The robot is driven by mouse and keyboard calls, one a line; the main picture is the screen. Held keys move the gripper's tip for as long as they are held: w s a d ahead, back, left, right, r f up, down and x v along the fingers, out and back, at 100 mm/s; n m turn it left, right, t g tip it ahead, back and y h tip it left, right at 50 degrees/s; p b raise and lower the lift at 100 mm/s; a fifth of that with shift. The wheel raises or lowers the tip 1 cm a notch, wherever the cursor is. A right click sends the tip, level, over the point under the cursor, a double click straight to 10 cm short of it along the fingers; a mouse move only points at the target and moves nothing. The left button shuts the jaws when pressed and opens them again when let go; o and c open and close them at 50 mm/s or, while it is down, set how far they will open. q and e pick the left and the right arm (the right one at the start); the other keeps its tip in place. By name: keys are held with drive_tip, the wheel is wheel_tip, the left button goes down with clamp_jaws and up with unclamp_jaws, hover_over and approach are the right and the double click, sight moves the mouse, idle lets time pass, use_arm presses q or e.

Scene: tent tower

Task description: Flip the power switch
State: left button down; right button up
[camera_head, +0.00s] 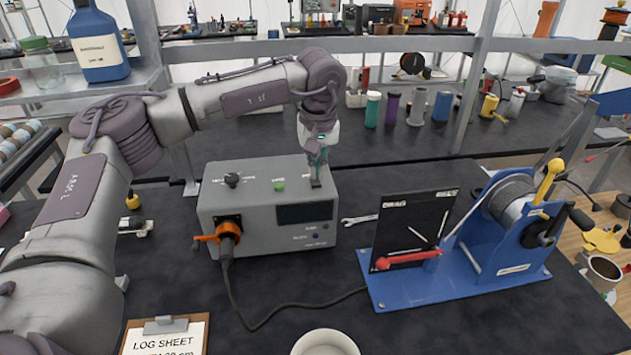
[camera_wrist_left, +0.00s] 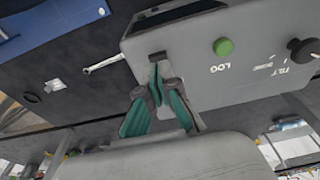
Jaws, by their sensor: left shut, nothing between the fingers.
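A grey control box (camera_head: 262,220) stands on the black bench, with a black knob (camera_head: 232,180) and a green button (camera_head: 279,186) on its top. My left gripper (camera_head: 317,178) is shut and empty, pointing down at the top right of the box. A small dark part, which looks like the power switch (camera_head: 315,184), shows right at its fingertips. The wrist view shows the gripper (camera_wrist_left: 160,88) close to the box (camera_wrist_left: 200,65) and a small dark piece (camera_wrist_left: 157,57) on its edge. Contact and the switch's position cannot be told. My right gripper is not in view.
A blue winch rig with a black panel (camera_head: 415,225) stands right of the box, with a wrench (camera_head: 360,220) between. A cable (camera_head: 262,325) runs across the bench in front. A log sheet clipboard (camera_head: 165,338) and a white cup (camera_head: 325,343) lie near the front.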

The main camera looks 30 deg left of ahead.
sight(316, 184)
use_arm(q)
drive_tip(key=shift+f+b, duration=0.3)
drive_tip(key=shift+f, duration=0.25)
drive_tip(key=shift+f+b, duration=0.3)
drive_tip(key=shift+f, duration=0.2)
idle(0.4)
drive_tip(key=shift+r+p, duration=2.6)
drive_tip(key=shift+r, duration=0.95)
